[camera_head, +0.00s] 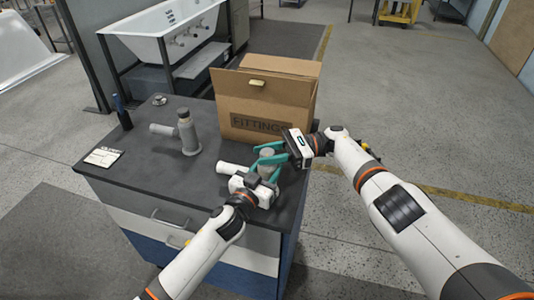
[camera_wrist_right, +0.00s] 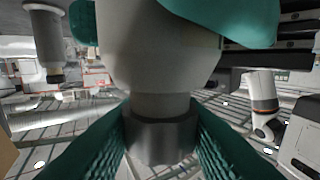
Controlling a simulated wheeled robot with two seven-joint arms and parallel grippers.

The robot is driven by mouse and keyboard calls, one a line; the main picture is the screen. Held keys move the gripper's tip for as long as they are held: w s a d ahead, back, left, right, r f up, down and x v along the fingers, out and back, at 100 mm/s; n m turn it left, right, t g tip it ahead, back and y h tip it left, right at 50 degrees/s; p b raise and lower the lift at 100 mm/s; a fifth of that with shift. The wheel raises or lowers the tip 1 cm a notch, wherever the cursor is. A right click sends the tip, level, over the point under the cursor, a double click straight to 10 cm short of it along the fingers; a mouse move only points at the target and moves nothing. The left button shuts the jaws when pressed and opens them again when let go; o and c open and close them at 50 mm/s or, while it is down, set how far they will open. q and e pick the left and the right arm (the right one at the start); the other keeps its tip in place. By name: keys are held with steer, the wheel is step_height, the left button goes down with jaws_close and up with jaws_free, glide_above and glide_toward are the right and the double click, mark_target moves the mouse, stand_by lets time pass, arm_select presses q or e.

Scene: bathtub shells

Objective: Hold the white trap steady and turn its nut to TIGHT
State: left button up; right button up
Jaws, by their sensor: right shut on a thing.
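The white trap (camera_head: 232,168) stands near the front right of the dark cabinet top, its white side pipe pointing left. In the right wrist view its pale body (camera_wrist_right: 160,45) narrows to a neck above a grey nut (camera_wrist_right: 160,143). My right gripper (camera_head: 270,153) reaches in from the right, its teal fingers shut on the nut; they also show in the wrist view. My left gripper (camera_head: 264,172) comes from the front, its teal fingers on either side of the trap's body, seemingly closed on it. The fingers hide much of the trap. I see no TIGHT mark.
An open cardboard box (camera_head: 262,108) marked FITTINGS stands close behind the grippers. A grey trap (camera_head: 187,132) stands to the left. A card (camera_head: 103,157), a dark-blue handled tool (camera_head: 122,112) and a small metal part (camera_head: 159,100) are further left. The cabinet's right edge is close.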

mark_target(268, 152)
steer(key=shift+d+f, duration=0.1)
steer(key=o, duration=1)
step_height(268, 152, up, 10)
steer(key=shift+r, duration=0.1)
steer(key=shift+c, duration=0.2)
